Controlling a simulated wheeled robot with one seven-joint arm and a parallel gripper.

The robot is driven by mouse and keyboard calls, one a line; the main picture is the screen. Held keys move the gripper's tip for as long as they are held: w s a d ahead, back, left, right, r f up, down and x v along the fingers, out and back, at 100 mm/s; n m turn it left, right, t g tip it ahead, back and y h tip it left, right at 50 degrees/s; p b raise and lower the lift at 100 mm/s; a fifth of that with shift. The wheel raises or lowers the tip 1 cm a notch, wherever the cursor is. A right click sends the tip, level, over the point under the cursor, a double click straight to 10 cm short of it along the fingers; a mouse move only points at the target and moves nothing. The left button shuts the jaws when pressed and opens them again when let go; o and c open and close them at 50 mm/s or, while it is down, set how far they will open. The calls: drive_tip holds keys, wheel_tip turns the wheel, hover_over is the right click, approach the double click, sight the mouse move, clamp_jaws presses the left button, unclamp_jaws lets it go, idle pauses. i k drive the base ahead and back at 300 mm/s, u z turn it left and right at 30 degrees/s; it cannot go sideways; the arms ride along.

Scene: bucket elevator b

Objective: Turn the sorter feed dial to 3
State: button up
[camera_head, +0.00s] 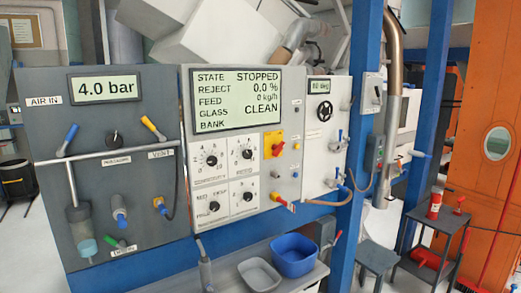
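The grey sorter panel (285,170) stands in the middle of the view. It carries four black dials on white square plates, in two rows. They are the top left dial (211,160), the top right dial (247,154), the bottom left dial (214,206) and the bottom right dial (248,196). Their labels and numbers are too small to read surely, so I cannot tell which is the feed dial or its setting. The screen (236,99) above reads STATE STOPPED, REJECT 0.0 %, FEED 0 kg/h, GLASS CLEAN. My gripper is not in view.
A yellow and red switch (273,144) sits right of the dials. The left panel (60,125) has a 4.0 bar display and projecting valve handles. A blue tub (293,262) and grey tray (259,275) sit on the bench below. A blue post (364,100) stands right.

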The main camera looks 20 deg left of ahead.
sight(247, 154)
drive_tip(key=u, duration=0.25)
drive_tip(key=i, duration=0.85)
drive_tip(key=u, duration=1.4)
drive_tip(key=i, duration=0.7)
drive_tip(key=u, duration=0.75)
